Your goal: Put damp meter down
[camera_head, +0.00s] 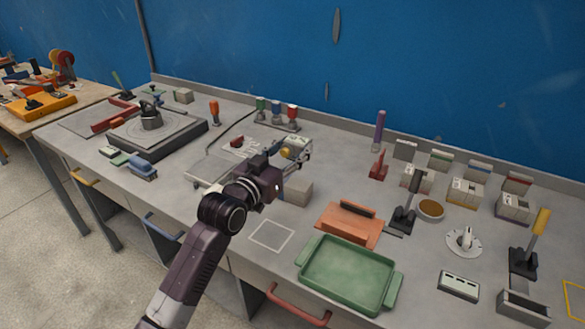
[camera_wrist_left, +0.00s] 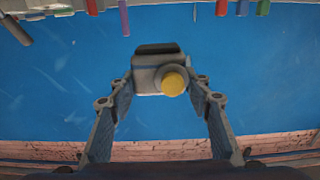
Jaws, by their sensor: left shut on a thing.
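The damp meter (camera_head: 294,147) is a small grey body with a yellow round knob. In the left wrist view the damp meter (camera_wrist_left: 150,78) sits between the tips of my left gripper (camera_wrist_left: 160,88), with a dark strip along its top edge. My left gripper (camera_head: 284,161) is shut on it, and its arm reaches in from the lower left over the workbench. In the head view the gripper partly hides the meter. The blue wall fills most of the background in the wrist view. My right gripper is not in view.
A pale outlined square (camera_head: 271,236) lies empty on the bench, left of a green tray (camera_head: 345,276). An orange block (camera_head: 349,224) lies behind the tray. Several tools and boxes crowd the right side.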

